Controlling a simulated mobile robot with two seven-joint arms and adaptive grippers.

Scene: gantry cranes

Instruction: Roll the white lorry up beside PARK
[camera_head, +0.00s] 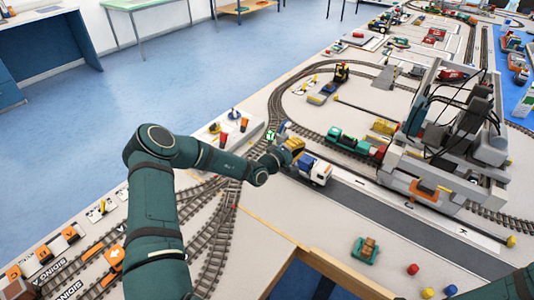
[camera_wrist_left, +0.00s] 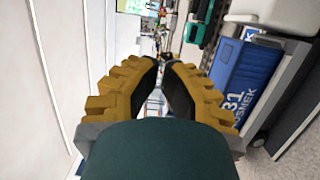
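The white lorry (camera_head: 319,173) stands upright on the grey road strip, with a blue box on its back. In the left wrist view the blue box (camera_wrist_left: 243,85), with white lettering, fills the right side, beside my fingers. My left gripper (camera_head: 297,146), with yellow fingers, is just behind and left of the lorry. In the left wrist view its fingers (camera_wrist_left: 163,68) stand with a narrow gap and nothing between them. I cannot see whether they touch the lorry. The road (camera_head: 400,216) runs down to the right. No marking reads clearly as PARK. My right gripper is out of view.
A grey crane (camera_head: 450,140) stands beyond the road, with an orange block (camera_head: 426,190) at its near foot. A green train (camera_head: 348,141) is on the track behind the lorry. Coloured knobs (camera_head: 413,269) lie at the near right. The road right of the lorry looks clear.

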